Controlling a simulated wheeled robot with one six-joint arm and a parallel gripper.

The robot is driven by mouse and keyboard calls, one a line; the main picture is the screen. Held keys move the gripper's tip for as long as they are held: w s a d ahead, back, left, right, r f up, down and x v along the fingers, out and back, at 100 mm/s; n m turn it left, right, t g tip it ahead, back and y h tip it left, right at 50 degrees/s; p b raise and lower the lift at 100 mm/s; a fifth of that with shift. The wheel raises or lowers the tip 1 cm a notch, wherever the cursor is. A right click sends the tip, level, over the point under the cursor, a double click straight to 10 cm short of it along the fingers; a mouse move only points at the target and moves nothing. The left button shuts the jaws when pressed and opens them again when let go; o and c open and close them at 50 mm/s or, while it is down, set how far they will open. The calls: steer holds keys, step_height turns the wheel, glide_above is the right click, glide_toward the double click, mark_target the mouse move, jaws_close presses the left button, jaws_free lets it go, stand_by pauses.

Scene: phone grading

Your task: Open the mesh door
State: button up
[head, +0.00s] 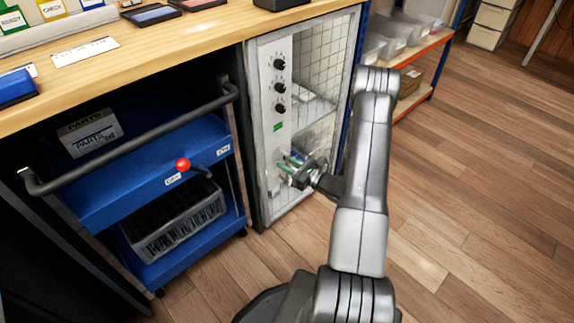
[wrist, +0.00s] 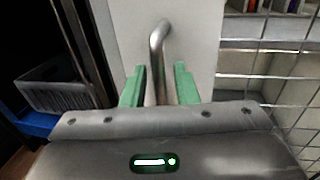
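The mesh door (head: 318,50) is on the cabinet under the workbench and looks flush with its frame. Its wire grid also shows at the right of the wrist view (wrist: 262,75). A bent metal handle (wrist: 157,48) stands out from a pale panel beside the mesh. My gripper (head: 292,166) is low at the front of this panel. In the wrist view, its green fingers (wrist: 159,86) are apart, one on each side of the handle, with gaps visible. The handle's lower end is hidden behind my gripper body.
A blue cart (head: 150,185) with a grey crate (head: 180,232) stands left of the cabinet. The wooden workbench (head: 180,55) is above. A shelf with clear bins (head: 395,35) stands behind to the right. The wooden floor (head: 480,180) at right is clear.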

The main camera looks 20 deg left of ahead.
jaws_close()
